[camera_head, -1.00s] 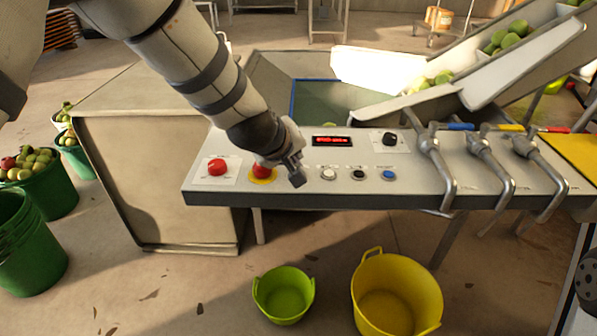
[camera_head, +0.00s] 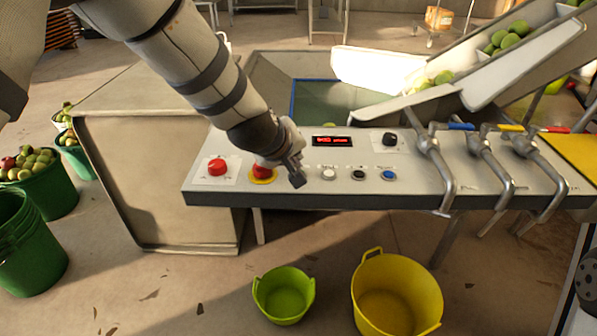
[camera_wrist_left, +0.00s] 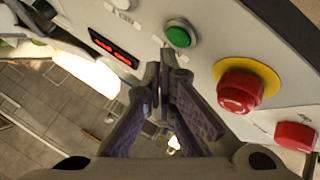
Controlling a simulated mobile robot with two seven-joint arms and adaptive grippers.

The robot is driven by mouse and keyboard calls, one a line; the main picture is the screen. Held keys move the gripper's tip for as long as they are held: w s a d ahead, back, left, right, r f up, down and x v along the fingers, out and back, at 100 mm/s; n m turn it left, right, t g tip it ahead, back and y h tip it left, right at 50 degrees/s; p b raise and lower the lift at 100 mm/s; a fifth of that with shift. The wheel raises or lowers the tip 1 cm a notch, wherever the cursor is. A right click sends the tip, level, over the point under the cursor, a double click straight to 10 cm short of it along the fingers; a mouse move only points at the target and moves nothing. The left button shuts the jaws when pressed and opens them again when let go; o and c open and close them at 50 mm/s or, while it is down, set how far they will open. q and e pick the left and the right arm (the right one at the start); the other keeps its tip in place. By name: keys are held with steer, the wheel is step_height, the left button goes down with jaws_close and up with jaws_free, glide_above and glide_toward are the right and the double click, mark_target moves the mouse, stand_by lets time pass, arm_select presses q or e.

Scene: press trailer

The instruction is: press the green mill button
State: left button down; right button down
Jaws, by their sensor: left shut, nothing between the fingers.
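The green mill button (camera_wrist_left: 179,37) shows in the left wrist view as a round green cap in a pale metal ring on the control panel. In the head view it is hidden behind my left gripper (camera_head: 297,181). The gripper is shut and empty, its tips low over the panel between the red emergency stop (camera_head: 262,170) and the white button (camera_head: 328,174). In the left wrist view the closed fingertips (camera_wrist_left: 163,58) appear just below and left of the green button. I cannot tell whether they touch the panel.
The panel (camera_head: 225,195) also carries a red knob (camera_head: 217,167), a black button (camera_head: 358,174), a blue button (camera_head: 389,174), a black dial (camera_head: 390,139) and a red display (camera_head: 332,141). Metal pipes with valves (camera_head: 437,170) stand right. Green (camera_head: 284,296) and yellow (camera_head: 397,297) tubs sit below.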

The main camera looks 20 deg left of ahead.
arm_select(q)
steer(key=shift+f, duration=0.4)
steer(key=shift+f, duration=0.4)
stand_by(0.6)
steer(key=shift+r+p, duration=0.45)
steer(key=shift+r, duration=0.55)
steer(key=shift+f, duration=0.1)
arm_select(e)
steer(key=shift+w+r, duration=0.5)
arm_select(q)
steer(key=shift+f, duration=0.1)
